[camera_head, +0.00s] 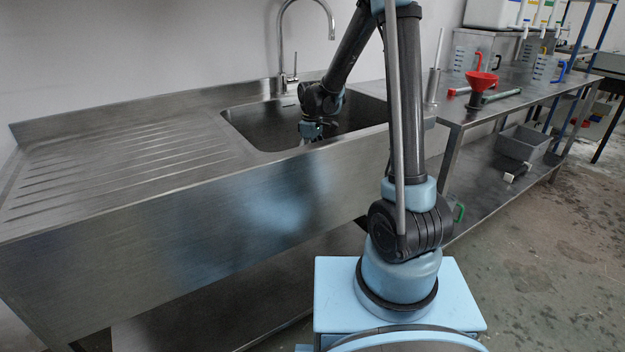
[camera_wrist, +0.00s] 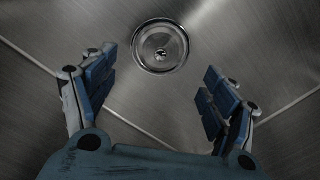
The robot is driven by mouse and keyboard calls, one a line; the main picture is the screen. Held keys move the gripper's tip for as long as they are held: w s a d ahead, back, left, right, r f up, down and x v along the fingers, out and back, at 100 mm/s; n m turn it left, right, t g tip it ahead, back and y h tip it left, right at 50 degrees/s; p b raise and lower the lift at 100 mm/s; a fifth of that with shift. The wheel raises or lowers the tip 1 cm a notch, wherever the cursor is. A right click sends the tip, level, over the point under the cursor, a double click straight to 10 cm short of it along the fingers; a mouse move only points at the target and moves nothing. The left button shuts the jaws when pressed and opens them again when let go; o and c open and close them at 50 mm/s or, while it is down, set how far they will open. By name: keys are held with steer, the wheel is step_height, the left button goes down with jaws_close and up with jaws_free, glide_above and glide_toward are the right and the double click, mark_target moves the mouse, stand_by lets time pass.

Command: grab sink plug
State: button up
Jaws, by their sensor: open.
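The sink plug (camera_wrist: 160,46) shows in the wrist view as a round, shiny metal piece with a small central knob, set in the sink floor. My gripper (camera_wrist: 157,97) is open, its two blue-padded fingers spread wide apart. The plug appears ahead of the fingertips, roughly centred between them, and nothing is held. In the head view my gripper (camera_head: 308,141) reaches down into the sink basin (camera_head: 255,128) near its front edge. The plug is not visible in the head view. The height of the fingers above the sink floor cannot be told.
A tall curved tap (camera_head: 283,50) stands behind the basin. A ribbed draining board (camera_head: 120,165) lies to the left. On the right, a steel bench holds a red funnel (camera_head: 482,80) and measuring jugs. The basin walls surround my gripper; its floor around the plug looks clear.

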steer(key=shift+d+f, duration=0.15)
steer(key=shift+f, duration=1.35)
steer(key=shift+d+f, duration=0.1)
steer(key=shift+f, duration=1.4)
steer(key=shift+s, duration=0.1)
steer(key=c, duration=1.4)
